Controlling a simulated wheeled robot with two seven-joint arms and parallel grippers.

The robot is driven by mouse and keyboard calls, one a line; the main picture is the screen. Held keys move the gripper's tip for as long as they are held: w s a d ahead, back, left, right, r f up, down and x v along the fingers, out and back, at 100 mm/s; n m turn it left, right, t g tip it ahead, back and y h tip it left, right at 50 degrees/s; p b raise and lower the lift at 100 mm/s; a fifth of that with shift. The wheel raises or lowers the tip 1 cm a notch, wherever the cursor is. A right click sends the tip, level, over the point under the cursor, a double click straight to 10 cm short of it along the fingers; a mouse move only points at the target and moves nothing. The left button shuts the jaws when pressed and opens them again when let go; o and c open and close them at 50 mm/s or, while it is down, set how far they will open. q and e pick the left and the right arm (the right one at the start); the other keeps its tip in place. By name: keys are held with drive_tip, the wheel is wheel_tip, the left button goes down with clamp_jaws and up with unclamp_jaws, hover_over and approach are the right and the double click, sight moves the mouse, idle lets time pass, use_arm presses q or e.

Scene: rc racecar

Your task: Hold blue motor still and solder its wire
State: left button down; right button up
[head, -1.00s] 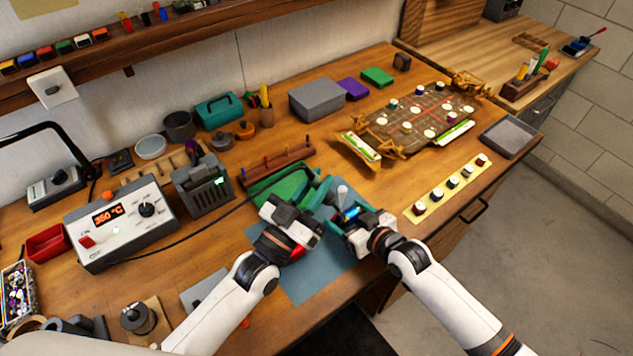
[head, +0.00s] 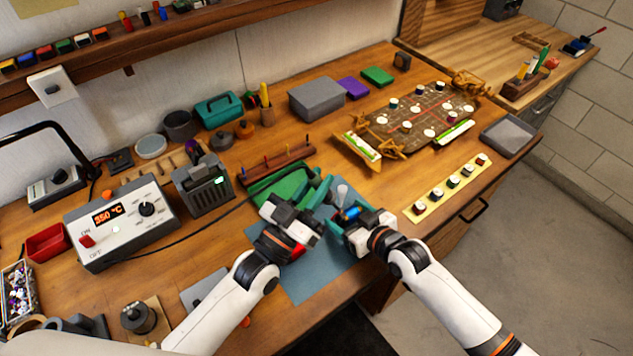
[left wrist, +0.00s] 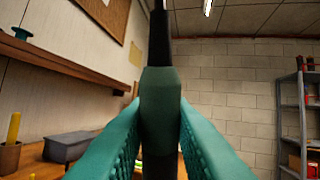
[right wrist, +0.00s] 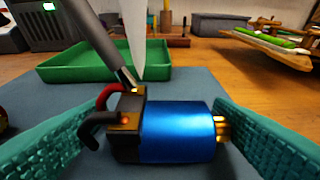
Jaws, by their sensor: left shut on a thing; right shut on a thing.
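The blue motor (right wrist: 178,132) lies sideways between the teal fingers of my right gripper (head: 347,213), which is shut on it over a blue-grey mat. Its dark end cap (right wrist: 127,125) carries a red wire (right wrist: 108,95) and a black wire (right wrist: 95,127). My left gripper (left wrist: 160,140) is shut on the dark green handle of the soldering iron (left wrist: 160,95). The iron's metal tip (right wrist: 126,75) reaches down to the end cap near the red wire; exact contact is unclear. A pale pointed shape (right wrist: 134,40) shows just behind the tip.
A green tray (right wrist: 70,62) lies behind the mat (head: 310,284). The soldering station (head: 120,222), reading 350 °C, stands left, with its black cable running toward the iron. The car chassis (head: 420,118) and a yellow strip of wheels (head: 424,207) lie right.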

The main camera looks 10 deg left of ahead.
idle(0.6)
use_arm(q)
wheel_tip(320, 180, up, 6)
drive_tip(key=s+a, duration=0.2)
drive_tip(key=shift+r, duration=0.25)
idle(0.3)
drive_tip(key=s+a+r, duration=0.2)
drive_tip(key=s+a, duration=0.3)
drive_tip(key=shift+s+a, duration=0.2)
drive_tip(key=shift+a, duration=0.15)
idle(0.7)
idle(0.6)
use_arm(e)
drive_tip(key=o, duration=1.1)
drive_tip(key=v, duration=1.2)
drive_tip(key=shift+d, duration=0.1)
